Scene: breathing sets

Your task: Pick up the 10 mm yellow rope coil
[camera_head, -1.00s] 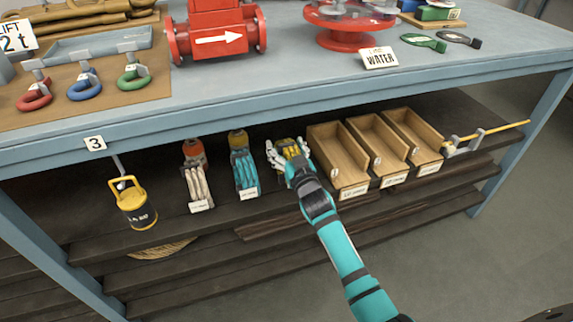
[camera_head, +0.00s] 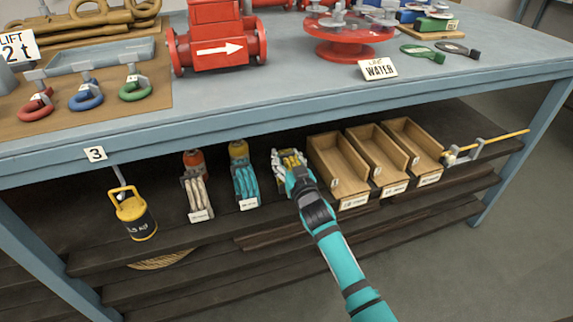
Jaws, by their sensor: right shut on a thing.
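The yellow rope coil (camera_head: 292,160) stands on the shelf under the workbench, between the teal rope coil (camera_head: 245,182) and the wooden bins. My right gripper (camera_head: 289,164) is at the coil with its fingers closed around it. The gripper and hand hide the lower part of the coil and any label. I cannot tell whether the coil is clear of the shelf. My left gripper is not in view.
A white rope coil (camera_head: 197,192) stands left of the teal one. Open wooden bins (camera_head: 341,166) stand close on the right. The bench edge (camera_head: 300,110) runs above the shelf.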

